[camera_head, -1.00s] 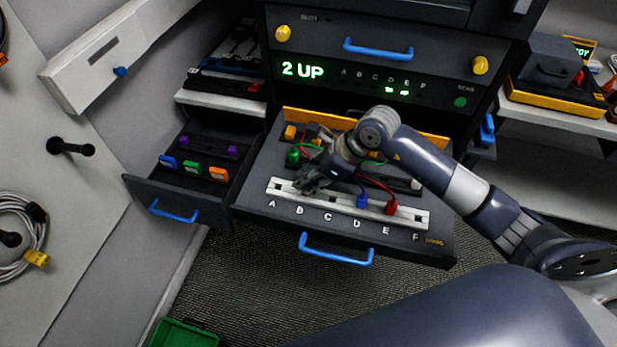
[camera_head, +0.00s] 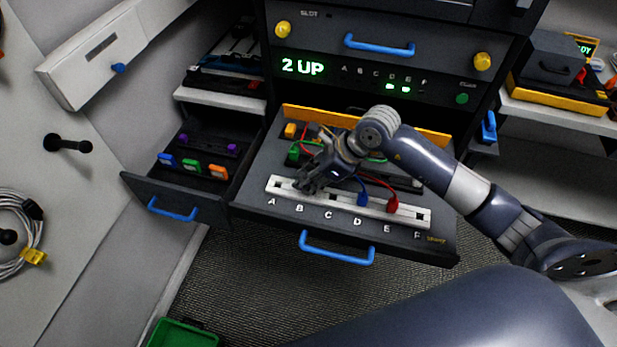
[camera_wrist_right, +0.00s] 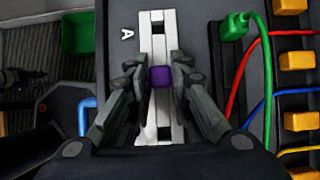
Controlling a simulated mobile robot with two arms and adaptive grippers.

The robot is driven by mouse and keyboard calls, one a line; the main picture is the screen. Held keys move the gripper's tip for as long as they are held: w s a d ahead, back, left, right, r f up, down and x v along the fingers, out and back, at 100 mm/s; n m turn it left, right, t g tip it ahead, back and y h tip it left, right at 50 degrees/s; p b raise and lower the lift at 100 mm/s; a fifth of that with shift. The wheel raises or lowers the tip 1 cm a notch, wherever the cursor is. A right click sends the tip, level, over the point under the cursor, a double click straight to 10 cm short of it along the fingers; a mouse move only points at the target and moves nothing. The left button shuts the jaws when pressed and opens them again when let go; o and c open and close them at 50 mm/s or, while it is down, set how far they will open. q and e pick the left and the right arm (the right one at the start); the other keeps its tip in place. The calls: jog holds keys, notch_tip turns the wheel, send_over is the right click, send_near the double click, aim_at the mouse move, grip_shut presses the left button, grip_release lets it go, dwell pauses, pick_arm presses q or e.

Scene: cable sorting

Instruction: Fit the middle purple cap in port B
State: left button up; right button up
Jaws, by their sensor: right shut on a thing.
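My right gripper (camera_head: 308,186) is over the left part of the white port strip (camera_head: 345,206), near the letter B. In the right wrist view, its fingers (camera_wrist_right: 160,78) are shut on a purple cap (camera_wrist_right: 160,77) above the strip (camera_wrist_right: 165,40), one place along from the letter A. The gripper hides port B in the head view. I cannot tell whether the cap is seated or held just above. Two other purple caps (camera_head: 184,139) (camera_head: 232,148) are in the left drawer, with a gap between them. My left gripper is not in view.
A blue plug (camera_head: 362,199) stands at D and a red plug (camera_head: 393,205) at E, with cables behind. A green plug (camera_head: 293,153) lies behind the strip. The left drawer (camera_head: 148,190) also holds blue, green and orange caps. The panel display (camera_head: 303,67) reads "2 UP".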

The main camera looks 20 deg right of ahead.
jog(key=shift+f+b, duration=0.4)
jog(key=shift+b, duration=0.1)
dwell(0.3)
dwell(0.4)
jog(key=o, duration=1.4)
jog(key=shift+c, duration=0.2)
jog(key=shift+r, duration=0.15)
jog(key=shift+r+p, duration=2.05)
jog(key=shift+r, duration=1.3)
